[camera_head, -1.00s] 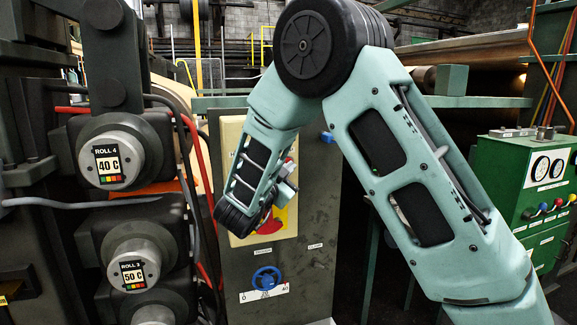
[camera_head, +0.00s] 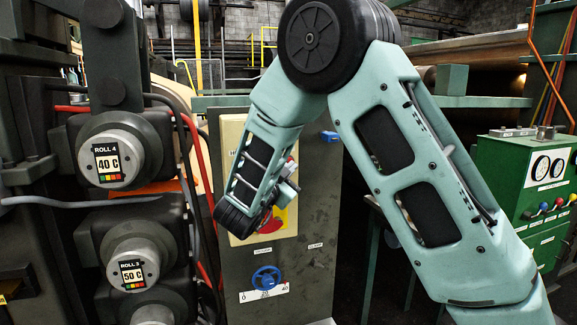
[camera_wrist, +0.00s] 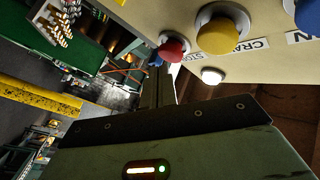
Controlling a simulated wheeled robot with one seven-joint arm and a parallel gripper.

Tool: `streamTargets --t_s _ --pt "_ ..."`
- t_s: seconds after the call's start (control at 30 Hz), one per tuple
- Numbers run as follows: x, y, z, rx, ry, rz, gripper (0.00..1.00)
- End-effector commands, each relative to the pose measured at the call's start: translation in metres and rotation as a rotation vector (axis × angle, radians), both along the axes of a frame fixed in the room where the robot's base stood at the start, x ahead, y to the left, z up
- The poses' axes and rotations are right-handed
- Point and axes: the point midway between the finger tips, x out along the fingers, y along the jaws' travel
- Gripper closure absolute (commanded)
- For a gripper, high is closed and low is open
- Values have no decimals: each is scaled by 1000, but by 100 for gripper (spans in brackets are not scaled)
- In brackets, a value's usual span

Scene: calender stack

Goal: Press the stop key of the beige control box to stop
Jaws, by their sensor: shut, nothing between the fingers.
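A white round lamp or button (camera_wrist: 212,76) is close to the fingers. A red rotary switch (camera_head: 272,222) and a blue handwheel (camera_head: 266,278) are lower on the cabinet. Roll units (camera_head: 110,155) stand left, a green panel (camera_head: 545,185) right.

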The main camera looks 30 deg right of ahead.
Motion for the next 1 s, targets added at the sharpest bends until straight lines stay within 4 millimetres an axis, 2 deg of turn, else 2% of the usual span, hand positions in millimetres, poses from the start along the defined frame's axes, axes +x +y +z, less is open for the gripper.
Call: streamTargets --t_s 0.47,1.0 --pt "-8 2 -1 -1 0 -1 100" --pt "-51 15 -1 0 -1 -1 100"
